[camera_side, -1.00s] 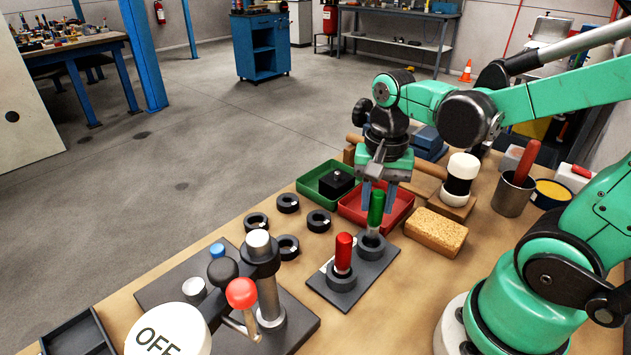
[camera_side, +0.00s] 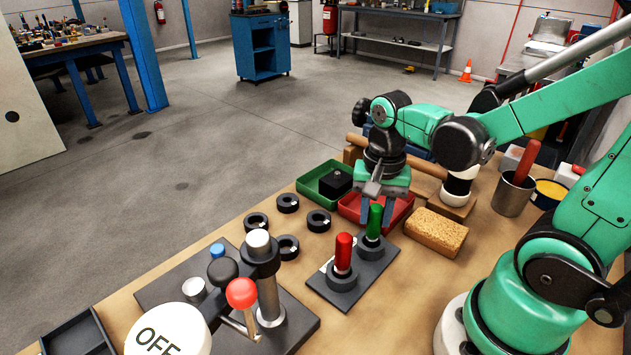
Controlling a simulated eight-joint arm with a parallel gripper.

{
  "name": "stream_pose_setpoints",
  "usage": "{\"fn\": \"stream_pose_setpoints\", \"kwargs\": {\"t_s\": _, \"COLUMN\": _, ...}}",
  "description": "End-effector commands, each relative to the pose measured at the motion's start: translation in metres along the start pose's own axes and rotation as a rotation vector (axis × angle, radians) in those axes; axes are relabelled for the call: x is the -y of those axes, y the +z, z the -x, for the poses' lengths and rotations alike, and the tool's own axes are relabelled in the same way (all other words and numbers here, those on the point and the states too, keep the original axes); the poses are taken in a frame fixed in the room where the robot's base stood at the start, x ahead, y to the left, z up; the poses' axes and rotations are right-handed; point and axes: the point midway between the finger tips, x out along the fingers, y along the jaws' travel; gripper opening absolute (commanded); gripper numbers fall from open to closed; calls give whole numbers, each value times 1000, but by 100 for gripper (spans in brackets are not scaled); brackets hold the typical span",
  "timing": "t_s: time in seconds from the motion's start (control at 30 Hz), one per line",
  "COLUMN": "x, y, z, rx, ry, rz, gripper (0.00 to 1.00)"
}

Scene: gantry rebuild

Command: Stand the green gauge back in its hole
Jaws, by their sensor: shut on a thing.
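The green gauge (camera_side: 375,222) is upright over the rear dark collar (camera_side: 370,250) on the grey base plate (camera_side: 362,281). Its green handle comes down close to the collar's top, and its lower pin is mostly out of sight, apparently inside the hole. My gripper (camera_side: 376,213) points down with its blue-grey fingers on either side of the green handle, shut on it. A red gauge (camera_side: 343,252) stands upright in the front collar (camera_side: 342,279) of the same plate.
A red tray (camera_side: 402,217) lies just behind my gripper, and a green tray (camera_side: 311,186) with a black block is to its left. A sponge-like tan block (camera_side: 433,232) lies to the right. Several dark rings (camera_side: 318,221) and a lever fixture (camera_side: 266,280) are on the left.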

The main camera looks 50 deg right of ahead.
Motion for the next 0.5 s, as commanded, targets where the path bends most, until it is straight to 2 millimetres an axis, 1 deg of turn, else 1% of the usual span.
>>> {"fn": "stream_pose_setpoints", "kwargs": {"t_s": 0.27, "x": 0, "y": 0, "z": 0, "rx": 0, "ry": 0, "rz": 0, "gripper": 0}}
{"fn": "stream_pose_setpoints", "kwargs": {"t_s": 0.3, "x": 0, "y": 0, "z": 0, "rx": 0, "ry": 0, "rz": 0, "gripper": 36}}
{"fn": "stream_pose_setpoints", "kwargs": {"t_s": 0.37, "x": 0, "y": 0, "z": 0, "rx": 0, "ry": 0, "rz": 0, "gripper": 53}}
{"fn": "stream_pose_setpoints", "kwargs": {"t_s": 0.4, "x": 0, "y": 0, "z": 0, "rx": 0, "ry": 0, "rz": 0, "gripper": 64}}
{"fn": "stream_pose_setpoints", "kwargs": {"t_s": 0.43, "x": 0, "y": 0, "z": 0, "rx": 0, "ry": 0, "rz": 0, "gripper": 67}}
{"fn": "stream_pose_setpoints", "kwargs": {"t_s": 0.5, "x": 0, "y": 0, "z": 0, "rx": 0, "ry": 0, "rz": 0, "gripper": 67}}
